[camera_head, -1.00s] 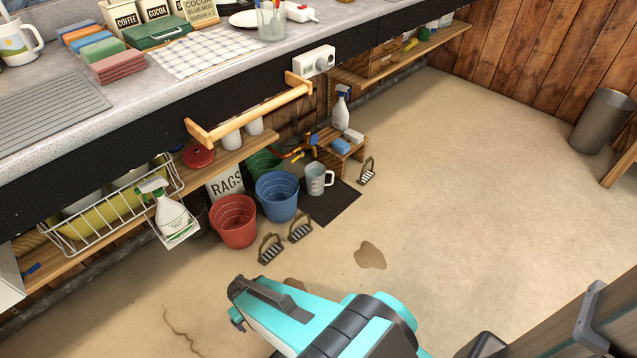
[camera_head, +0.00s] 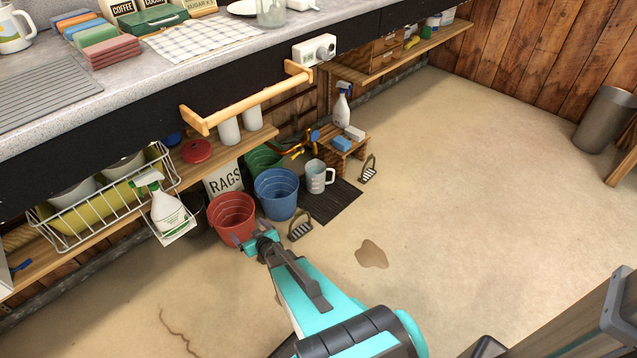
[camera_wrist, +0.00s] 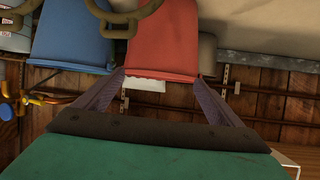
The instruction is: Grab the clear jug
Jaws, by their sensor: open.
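The clear jug (camera_head: 316,177) stands upright on a dark mat (camera_head: 334,204) on the floor, with its handle on the right side. A pale marked surface, likely the jug (camera_wrist: 12,42), shows cut off at the upper left of the wrist view. My gripper (camera_head: 257,243) is open and empty, in front of the red bucket and to the lower left of the jug, apart from it. In the wrist view my gripper's two fingers (camera_wrist: 158,95) are spread, with the red bucket beyond them.
A red bucket (camera_head: 232,216) and a blue bucket (camera_head: 277,193) stand left of the jug. Stirrups (camera_head: 300,226) lie around the mat, one (camera_head: 369,169) to its right. A small wooden stool (camera_head: 342,151) with sponges stands behind the jug. The floor to the right is mostly clear.

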